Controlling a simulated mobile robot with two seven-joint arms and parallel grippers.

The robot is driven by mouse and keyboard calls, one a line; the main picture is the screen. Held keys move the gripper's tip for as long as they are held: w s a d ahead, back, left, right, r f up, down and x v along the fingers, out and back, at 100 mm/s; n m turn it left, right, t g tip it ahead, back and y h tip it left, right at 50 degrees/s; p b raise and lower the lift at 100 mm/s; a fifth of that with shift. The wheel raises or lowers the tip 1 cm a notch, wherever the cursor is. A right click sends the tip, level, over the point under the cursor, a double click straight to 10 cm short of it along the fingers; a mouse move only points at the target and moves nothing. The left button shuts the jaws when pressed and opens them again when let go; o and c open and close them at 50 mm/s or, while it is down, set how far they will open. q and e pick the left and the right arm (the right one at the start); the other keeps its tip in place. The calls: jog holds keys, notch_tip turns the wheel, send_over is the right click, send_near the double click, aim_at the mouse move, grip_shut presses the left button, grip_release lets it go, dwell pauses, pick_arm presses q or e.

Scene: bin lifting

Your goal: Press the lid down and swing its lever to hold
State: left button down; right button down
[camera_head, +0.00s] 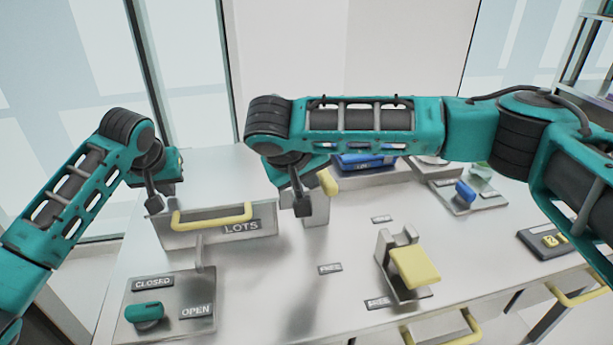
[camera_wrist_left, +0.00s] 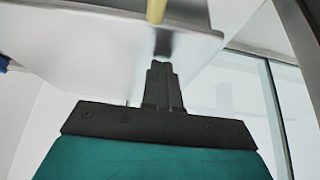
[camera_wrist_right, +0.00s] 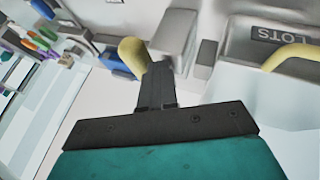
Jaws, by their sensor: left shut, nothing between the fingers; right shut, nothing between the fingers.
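A grey metal box front marked LOTS (camera_head: 180,236) with a yellow bar handle (camera_head: 212,218) stands at the left of the bench; I cannot tell whether its top is the lid. My left gripper (camera_head: 154,205) is shut and empty at the box's left end. My right gripper (camera_head: 302,207) is shut and empty, in front of the block, below the grip. Contact is unclear.
A plate (camera_head: 187,284) marked CLOSED and OPEN, with a teal knob (camera_head: 145,312), lies at front left. A grey bracket with a yellow pad (camera_head: 414,267) stands front right. A blue item (camera_head: 365,162) and a blue-knobbed plate (camera_head: 484,205) lie behind. The centre bench is mostly bare.

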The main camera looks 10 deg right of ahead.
aim_at(332, 178)
pick_arm(q)
jog(key=shift+s+f, duration=0.15)
jog(key=shift+f, duration=0.25)
pick_arm(e)
jog(key=d+n+y, duration=0.1)
jog(key=d+n+t, duration=0.1)
jog(key=n, duration=0.1)
jog(key=shift+s+d+y, duration=0.3)
jog(key=shift+d+y, duration=0.05)
jog(key=shift+y, duration=0.05)
jog(key=shift+d+n, duration=0.4)
jog(key=shift+d, duration=0.3)
jog(key=w+d+n+y, duration=0.5)
jog(key=d+n, duration=0.2)
jog(key=shift+w+d, duration=0.2)
jog(key=shift+w, duration=0.1)
pick_arm(q)
jog(key=shift+s+r, duration=0.1)
pick_arm(e)
jog(key=shift+w+d+r, duration=0.1)
jog(key=shift+r, duration=0.05)
